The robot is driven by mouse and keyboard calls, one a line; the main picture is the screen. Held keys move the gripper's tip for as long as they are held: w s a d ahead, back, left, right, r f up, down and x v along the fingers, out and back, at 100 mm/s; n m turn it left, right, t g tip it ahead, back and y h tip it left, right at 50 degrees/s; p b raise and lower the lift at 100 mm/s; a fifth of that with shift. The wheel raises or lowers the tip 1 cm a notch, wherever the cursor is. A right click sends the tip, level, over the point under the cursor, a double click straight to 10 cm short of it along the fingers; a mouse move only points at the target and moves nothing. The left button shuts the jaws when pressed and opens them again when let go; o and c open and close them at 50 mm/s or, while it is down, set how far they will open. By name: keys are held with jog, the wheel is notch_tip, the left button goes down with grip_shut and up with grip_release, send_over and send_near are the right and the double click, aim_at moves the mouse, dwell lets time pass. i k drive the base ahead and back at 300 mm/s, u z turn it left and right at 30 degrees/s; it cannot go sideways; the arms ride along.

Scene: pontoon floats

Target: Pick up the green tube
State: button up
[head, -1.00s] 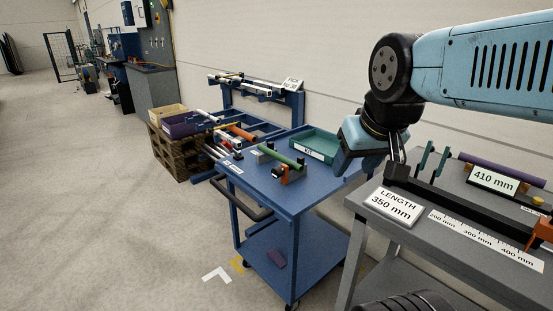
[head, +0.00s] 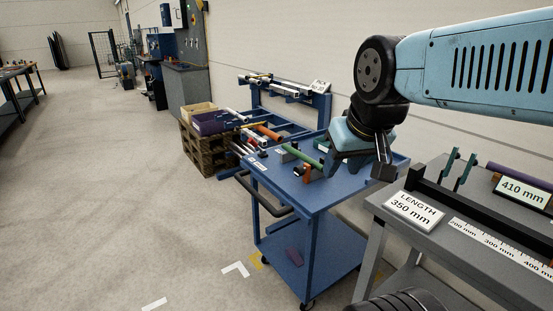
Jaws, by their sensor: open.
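The green tube (head: 303,157) lies across small supports on the blue cart's top (head: 290,188), near an orange block (head: 312,173). Its right end is close to my arm's wrist in the picture. My gripper (head: 383,168) hangs to the right of the tube, over the right side of the cart, with its dark fingers pointing down. It is open and apart from the tube, with nothing seen in it. The green tray behind is mostly hidden by my wrist.
A grey bench (head: 425,240) with a "LENGTH 350 mm" sign (head: 413,209) and a ruler stands at the right. A rack (head: 285,95) with tubes is behind the cart. A pallet stack (head: 200,148) stands left.

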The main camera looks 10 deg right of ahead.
aim_at(306, 159)
jog(key=z, duration=1.05)
jog(key=i, duration=0.1)
jog(key=u, duration=3)
jog(key=i, duration=2)
jog(key=z, duration=1.95)
jog(key=i, duration=0.2)
jog(key=z, duration=2.05)
